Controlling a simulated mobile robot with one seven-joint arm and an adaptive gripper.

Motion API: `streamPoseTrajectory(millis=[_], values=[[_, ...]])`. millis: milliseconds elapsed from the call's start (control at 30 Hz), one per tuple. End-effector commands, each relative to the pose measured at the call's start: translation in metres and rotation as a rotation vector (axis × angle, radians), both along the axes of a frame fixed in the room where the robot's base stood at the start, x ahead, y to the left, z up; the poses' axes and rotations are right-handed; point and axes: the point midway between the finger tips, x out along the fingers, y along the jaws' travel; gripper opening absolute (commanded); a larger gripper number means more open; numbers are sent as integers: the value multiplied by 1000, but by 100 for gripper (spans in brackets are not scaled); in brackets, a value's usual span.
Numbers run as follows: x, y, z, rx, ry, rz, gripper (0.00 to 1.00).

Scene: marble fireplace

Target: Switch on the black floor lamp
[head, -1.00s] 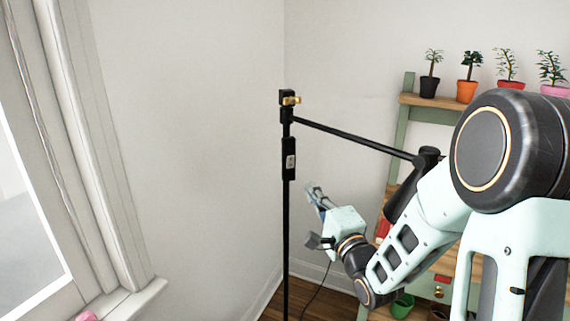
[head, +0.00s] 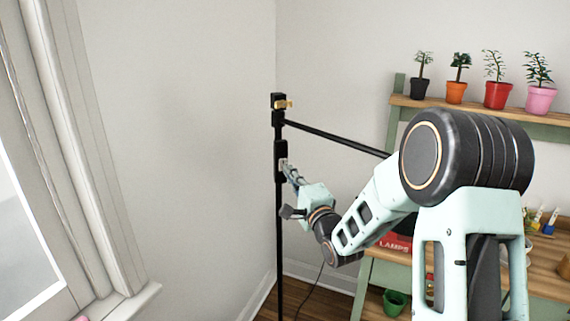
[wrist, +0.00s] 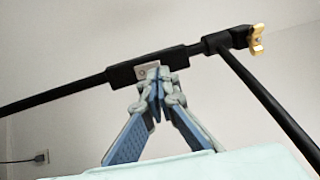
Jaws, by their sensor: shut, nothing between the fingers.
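The black floor lamp (head: 279,225) stands upright near the room corner, with a thin pole and an arm (head: 335,138) slanting down to the right. A brass knob (head: 284,104) is at the top of the pole. A black switch box (head: 281,150) with a small light plate is on the pole. In the wrist view the switch plate (wrist: 148,70) sits right at my fingertips. My gripper (head: 288,168) is shut and empty, its tips at the lower part of the switch box. The tips (wrist: 155,80) partly cover the plate; I cannot tell if they touch it.
A green and wood shelf (head: 480,108) with several potted plants stands at the right. A window frame (head: 60,150) is at the left. A wall outlet (wrist: 40,157) shows in the wrist view. The wall left of the lamp is clear.

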Motion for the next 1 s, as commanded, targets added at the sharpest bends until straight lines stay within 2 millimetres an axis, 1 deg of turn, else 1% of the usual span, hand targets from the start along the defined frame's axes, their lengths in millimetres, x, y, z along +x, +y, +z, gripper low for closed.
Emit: streamPoseTrajectory(millis=[33, 100, 300, 433, 767, 1000], values=[[8, 5, 3, 1, -1, 2, 0], [18, 9, 4, 0, -1, 2, 0], [34, 15, 6, 0, 0, 1, 0], [38, 17, 6, 0, 0, 1, 0], [39, 17, 6, -1, 1, 1, 0], [47, 19, 17, -32, 75, 0, 0]])
